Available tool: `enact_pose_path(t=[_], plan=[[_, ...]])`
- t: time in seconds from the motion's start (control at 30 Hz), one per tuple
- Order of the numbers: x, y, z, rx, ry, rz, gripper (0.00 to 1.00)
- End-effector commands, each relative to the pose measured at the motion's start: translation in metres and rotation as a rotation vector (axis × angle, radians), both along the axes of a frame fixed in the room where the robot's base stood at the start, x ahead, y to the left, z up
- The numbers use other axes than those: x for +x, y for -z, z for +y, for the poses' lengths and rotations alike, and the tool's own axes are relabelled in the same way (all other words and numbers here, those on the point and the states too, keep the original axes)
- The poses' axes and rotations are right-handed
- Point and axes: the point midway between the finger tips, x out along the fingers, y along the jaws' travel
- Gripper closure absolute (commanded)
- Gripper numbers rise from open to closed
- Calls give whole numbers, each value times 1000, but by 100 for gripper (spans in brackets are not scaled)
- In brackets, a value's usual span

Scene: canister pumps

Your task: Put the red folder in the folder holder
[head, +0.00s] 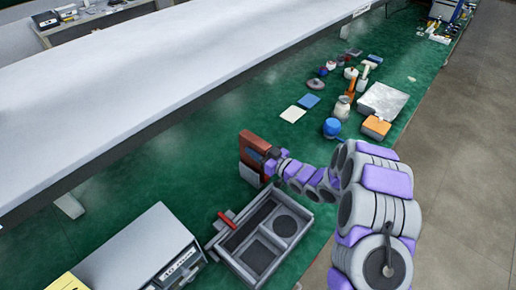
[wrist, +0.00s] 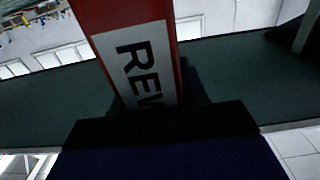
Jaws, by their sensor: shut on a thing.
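The red folder (head: 254,142) is upright over the green bench top in the head view, left of my gripper. My gripper (head: 272,163) is shut on it. In the wrist view the red folder (wrist: 112,14) rises from the dark jaws (wrist: 160,122), slightly tilted, with a white label reading "REV"; its lower part is hidden. In the head view I cannot tell whether its bottom touches the bench.
A grey compartment tray (head: 222,257) with a red-handled item (head: 228,220) lies nearer me. Bottles, a blue cup (head: 332,128), an orange-topped box (head: 376,127) and flat cards (head: 292,114) stand farther along. A pale shelf (head: 150,75) overhangs the left side. Green bench left of the folder is clear.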

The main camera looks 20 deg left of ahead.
Motion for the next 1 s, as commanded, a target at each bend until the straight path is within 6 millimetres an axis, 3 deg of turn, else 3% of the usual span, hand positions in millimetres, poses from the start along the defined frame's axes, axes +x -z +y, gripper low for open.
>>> enact_pose_path(t=[0.37, 0.4, 0.63, 1.0], plan=[[0, 6, -2, 4, 0, -2, 100], [0, 6, -3, 4, 0, -2, 54], [0, 7, -2, 3, 0, -1, 32], [0, 1, 0, 1, 0, -2, 32]])
